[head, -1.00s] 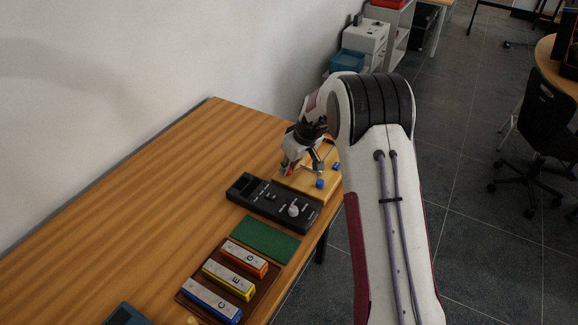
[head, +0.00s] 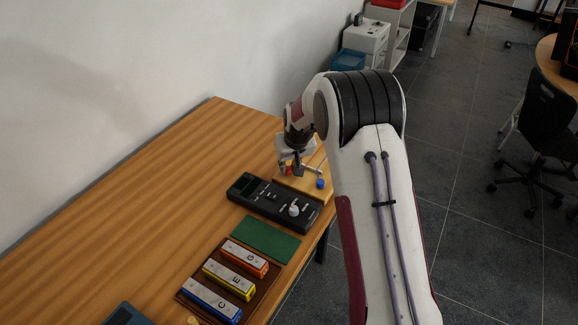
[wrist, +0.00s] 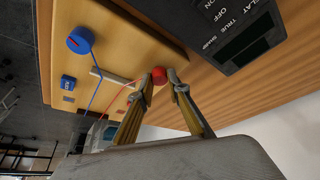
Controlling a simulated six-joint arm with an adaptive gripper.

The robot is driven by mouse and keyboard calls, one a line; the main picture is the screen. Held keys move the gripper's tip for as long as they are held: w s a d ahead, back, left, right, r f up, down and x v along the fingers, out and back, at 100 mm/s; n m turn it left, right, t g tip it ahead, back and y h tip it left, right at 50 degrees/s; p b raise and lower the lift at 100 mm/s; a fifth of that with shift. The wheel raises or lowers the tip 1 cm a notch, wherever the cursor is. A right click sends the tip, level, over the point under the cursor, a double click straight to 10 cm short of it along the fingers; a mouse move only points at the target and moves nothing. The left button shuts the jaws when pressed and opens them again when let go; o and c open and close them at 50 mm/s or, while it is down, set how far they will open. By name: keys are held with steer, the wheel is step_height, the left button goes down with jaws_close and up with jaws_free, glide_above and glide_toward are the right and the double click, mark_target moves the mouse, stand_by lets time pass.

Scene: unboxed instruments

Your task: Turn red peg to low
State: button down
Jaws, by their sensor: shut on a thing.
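The red peg (head: 289,171) stands at the left end of a light wooden board (head: 313,192). In the wrist view the red peg (wrist: 159,75) sits between the fingertips of my gripper (wrist: 160,80), which is shut on it. My gripper (head: 291,167) also shows over the board in the head view. A blue peg (wrist: 80,40) with a blue string is on the same board, and a red string runs toward the red peg. The blue peg (head: 320,184) also shows in the head view.
A black device (head: 268,200) with switches and a pale knob lies just in front of the board. A green mat (head: 265,239) and a brown tray (head: 258,294) with orange, yellow and blue lettered bars lie nearer. The wooden table (head: 150,215) is clear at the left.

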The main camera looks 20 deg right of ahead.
mark_target(288, 168)
steer(key=shift+a+m+g+h, duration=0.15)
steer(key=shift+m+h, duration=0.5)
steer(key=shift+m, duration=1.05)
steer(key=shift+a+m+g+h, duration=0.2)
steer(key=shift+m+h, duration=0.45)
steer(key=shift+m, duration=1.05)
steer(key=shift+w+f+m+g+h, duration=0.1)
steer(key=shift+m+g+h, duration=0.35)
steer(key=shift+m, duration=1.1)
steer(key=shift+m+g+h, duration=0.35)
steer(key=shift+m+g, duration=0.15)
steer(key=shift+m, duration=1.05)
steer(key=c, duration=1.9)
jaws_free()
steer(key=shift+r, duration=0.2)
steer(key=shift+a+r, duration=0.15)
steer(key=shift+r, duration=0.3)
steer(key=shift+v, duration=0.95)
steer(key=s+a, duration=0.1)
steer(key=a, duration=0.2)
steer(key=s+a, duration=0.2)
steer(key=a, duration=0.2)
steer(key=s+a, duration=0.2)
steer(key=a, duration=0.2)
steer(key=shift+s+f, duration=0.1)
steer(key=shift+s, duration=0.05)
